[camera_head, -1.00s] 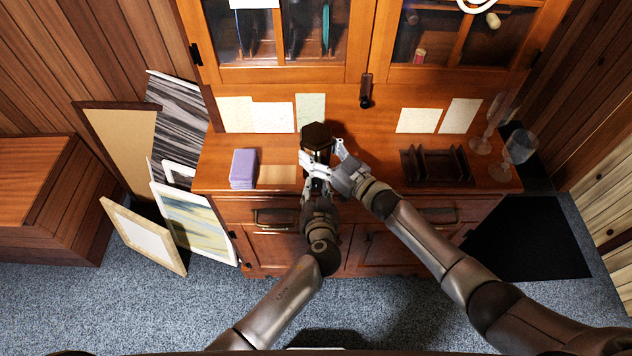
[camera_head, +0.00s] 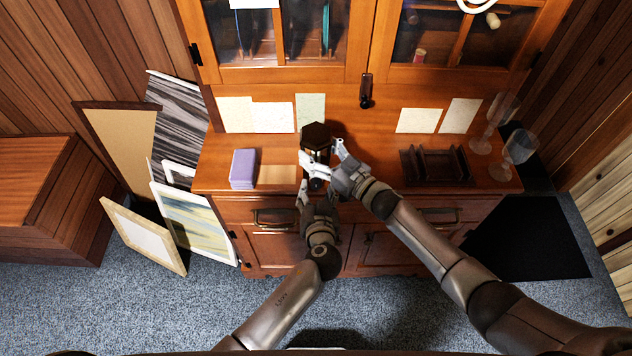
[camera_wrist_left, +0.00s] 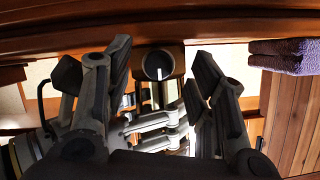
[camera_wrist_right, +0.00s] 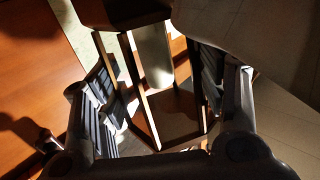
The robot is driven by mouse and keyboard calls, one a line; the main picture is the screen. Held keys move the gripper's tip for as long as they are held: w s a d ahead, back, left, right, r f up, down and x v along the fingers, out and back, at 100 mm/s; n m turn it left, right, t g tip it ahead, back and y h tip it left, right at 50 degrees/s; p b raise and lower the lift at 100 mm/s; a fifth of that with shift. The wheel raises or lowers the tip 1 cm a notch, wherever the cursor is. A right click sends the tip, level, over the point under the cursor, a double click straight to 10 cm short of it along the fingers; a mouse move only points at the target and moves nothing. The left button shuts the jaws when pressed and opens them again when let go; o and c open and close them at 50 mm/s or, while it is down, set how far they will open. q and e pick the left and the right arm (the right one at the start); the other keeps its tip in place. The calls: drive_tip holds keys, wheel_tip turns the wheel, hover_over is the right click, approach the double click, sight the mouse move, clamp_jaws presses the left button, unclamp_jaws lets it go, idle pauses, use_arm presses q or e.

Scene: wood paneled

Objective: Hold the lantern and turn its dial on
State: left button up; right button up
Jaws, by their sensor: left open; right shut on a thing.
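The lantern (camera_head: 316,136) is a dark, many-sided body with a wide top, upright at the cabinet counter's front. My right gripper (camera_head: 322,162) is shut on it, one finger on each side; the right wrist view shows its frame and pale inner tube (camera_wrist_right: 153,58) between the fingers. The round dial (camera_wrist_left: 158,66) is on a dark block in the left wrist view, a pale mark by it. My left gripper (camera_head: 317,189) is open just in front of the lantern. Its fingers are on either side of the dial's line of sight, apart from it. I cannot tell the dial's setting.
Purple folded cloths (camera_head: 243,168) lie left of the lantern on the counter. A dark rack (camera_head: 436,165) and glasses (camera_head: 519,147) stand to the right. Papers lean along the back. Framed pictures (camera_head: 196,222) lean on the cabinet's left side.

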use_arm(q)
drive_tip(key=v, duration=1.1)
drive_tip(key=shift+c, duration=0.4)
drive_tip(key=shift+w, duration=0.15)
drive_tip(key=x, duration=1.1)
drive_tip(key=shift+w+f, duration=0.2)
drive_tip(key=shift+w, duration=0.15)
clamp_jaws()
